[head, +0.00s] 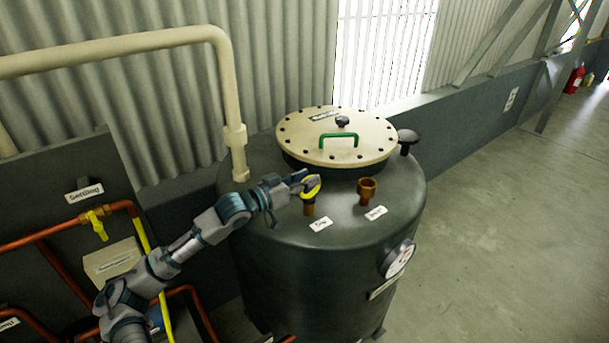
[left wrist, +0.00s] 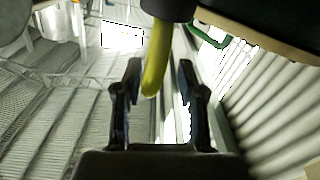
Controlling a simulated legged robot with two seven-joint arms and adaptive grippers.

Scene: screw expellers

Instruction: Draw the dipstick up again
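The dipstick's yellow ring handle (head: 312,187) stands at the top of a short copper tube (head: 309,209) on the dark tank's top, by a small white label. The dipstick's rod is hidden. My left gripper (head: 298,182) reaches the ring from the left, its fingers at the ring's level. In the left wrist view, a curved yellow bar (left wrist: 155,60), part of the ring, hangs between the two fingertips (left wrist: 160,78). The fingers are apart, with a gap visible on the right side of the bar. Whether the left finger touches it I cannot tell. My right gripper is not in view.
The tank (head: 310,265) has a bolted cream lid (head: 365,145) with a green handle (head: 338,140). A second copper stub (head: 366,192), a black mushroom cap (head: 408,137) and a gauge (head: 399,259) are right of the ring. A cream pipe (head: 232,100) rises behind my arm.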

